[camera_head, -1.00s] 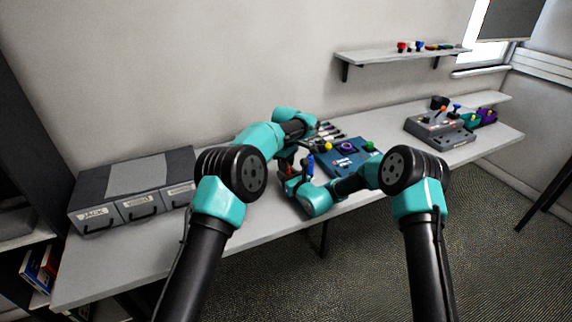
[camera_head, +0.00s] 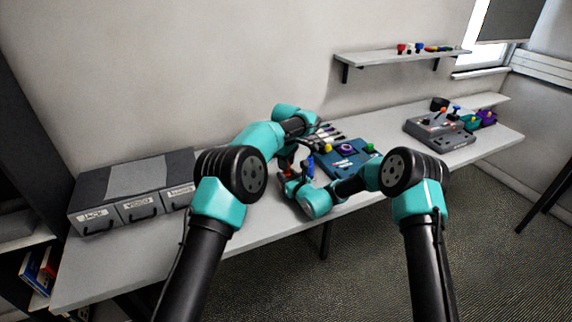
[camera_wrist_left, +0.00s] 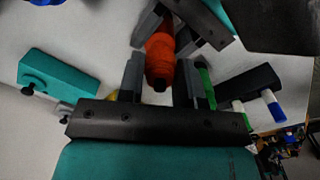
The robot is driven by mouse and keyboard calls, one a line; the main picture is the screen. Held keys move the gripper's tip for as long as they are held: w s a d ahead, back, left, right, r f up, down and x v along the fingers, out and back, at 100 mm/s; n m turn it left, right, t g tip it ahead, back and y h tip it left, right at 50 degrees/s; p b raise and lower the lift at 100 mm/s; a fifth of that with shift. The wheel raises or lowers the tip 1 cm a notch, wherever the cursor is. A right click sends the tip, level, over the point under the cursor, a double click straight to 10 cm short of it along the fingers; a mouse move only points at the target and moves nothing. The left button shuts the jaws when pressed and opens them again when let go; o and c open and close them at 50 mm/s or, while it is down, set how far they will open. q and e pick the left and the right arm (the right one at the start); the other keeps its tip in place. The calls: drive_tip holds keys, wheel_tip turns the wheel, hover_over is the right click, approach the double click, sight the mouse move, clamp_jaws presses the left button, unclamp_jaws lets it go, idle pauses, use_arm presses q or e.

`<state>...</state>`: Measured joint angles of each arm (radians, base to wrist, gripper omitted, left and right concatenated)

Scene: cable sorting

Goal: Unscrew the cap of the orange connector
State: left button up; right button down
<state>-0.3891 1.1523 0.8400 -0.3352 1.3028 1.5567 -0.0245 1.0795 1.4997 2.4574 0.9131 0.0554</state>
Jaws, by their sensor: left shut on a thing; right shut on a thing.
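The orange connector (camera_wrist_left: 160,52) shows in the left wrist view, with a narrower, darker end toward the bottom. My left gripper (camera_wrist_left: 160,72) has its fingers on both sides of that lower end and is shut on it. My right gripper (camera_wrist_left: 172,28) reaches in from the top and is shut on the connector's upper part. I cannot tell where the cap meets the body. In the head view my left gripper (camera_head: 286,165) and my right gripper (camera_head: 290,180) meet above the table's front, and only a small orange-red patch shows between them.
A blue panel (camera_head: 335,172) with coloured connectors lies just right of the grippers, with several cable plugs behind it. A labelled drawer box (camera_head: 130,185) stands at left. A grey device (camera_head: 440,130) stands at right. The front left of the table (camera_head: 130,265) is clear.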

use_arm(q)
drive_tip(key=shift+r, duration=0.5)
drive_tip(key=shift+r, duration=1.85)
use_arm(e)
drive_tip(key=c, duration=0.6)
unclamp_jaws()
drive_tip(key=shift+c, duration=0.2)
drive_tip(key=v, duration=1.2)
